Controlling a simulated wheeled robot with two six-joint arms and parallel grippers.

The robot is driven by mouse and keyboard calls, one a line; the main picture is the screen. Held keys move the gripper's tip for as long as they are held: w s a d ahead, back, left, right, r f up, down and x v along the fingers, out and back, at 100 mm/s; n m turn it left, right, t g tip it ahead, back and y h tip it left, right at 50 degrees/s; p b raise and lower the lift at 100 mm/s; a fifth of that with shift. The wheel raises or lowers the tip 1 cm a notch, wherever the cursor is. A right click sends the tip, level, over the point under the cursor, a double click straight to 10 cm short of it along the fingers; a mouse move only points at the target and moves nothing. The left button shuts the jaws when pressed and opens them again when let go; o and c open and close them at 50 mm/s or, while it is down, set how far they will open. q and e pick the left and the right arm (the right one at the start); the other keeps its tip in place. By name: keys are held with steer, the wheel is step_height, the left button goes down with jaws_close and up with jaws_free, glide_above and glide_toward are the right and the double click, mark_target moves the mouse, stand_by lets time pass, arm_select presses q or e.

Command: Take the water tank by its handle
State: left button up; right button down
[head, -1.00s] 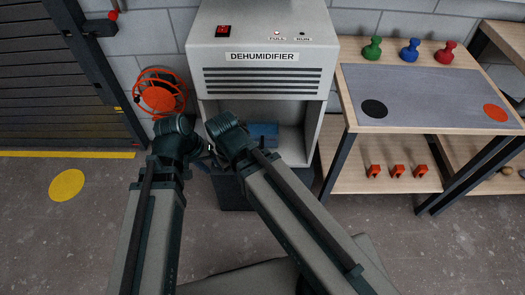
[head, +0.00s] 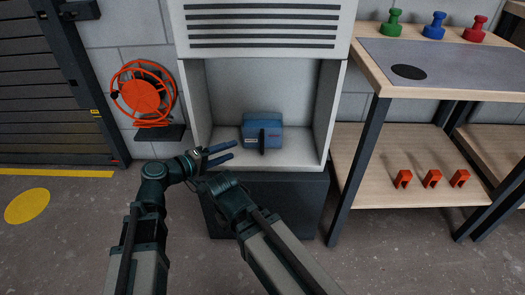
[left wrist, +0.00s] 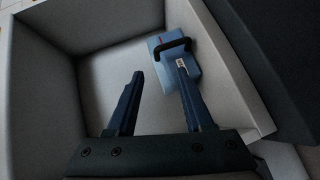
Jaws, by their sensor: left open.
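The water tank (head: 275,131) is a blue box standing on the floor of the dehumidifier's open bay. Its dark handle (head: 262,141) stands upright on the side facing me. In the left wrist view the tank (left wrist: 176,61) lies beyond the fingers, and its black handle (left wrist: 172,46) shows as a bracket. My left gripper (head: 227,151) is open and empty at the bay's front left, with its fingers pointing right toward the tank and apart from it. It also shows in the left wrist view (left wrist: 158,80). My right arm's end is low in front of the bay; its fingers are not visible.
The dehumidifier's walls (head: 193,95) enclose the bay on both sides, and a dark base (head: 290,195) supports it. An orange hose reel (head: 144,93) hangs at the left. A wooden shelf unit (head: 400,205) stands at the right.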

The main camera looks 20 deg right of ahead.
arm_select(q)
steer(key=w+t, duration=0.1)
steer(key=b, duration=0.2)
glide_toward(262, 135)
steer(key=shift+n+h, duration=0.3)
steer(key=shift+n, duration=0.1)
steer(key=w+d, duration=0.1)
steer(key=w+d+f, duration=0.1)
steer(key=w, duration=0.1)
steer(key=shift+d+f, duration=0.1)
steer(key=shift+f, duration=0.15)
steer(key=shift+w+d, duration=0.15)
steer(key=shift+d, duration=0.25)
arm_select(e)
step_height(262, 135, down, 3)
steer(key=shift+f, duration=0.1)
arm_select(q)
steer(key=x, duration=0.5)
steer(key=shift+d+b, duration=0.25)
steer(key=shift+b, duration=0.1)
jaws_close()
arm_select(e)
steer(key=shift+f, duration=0.25)
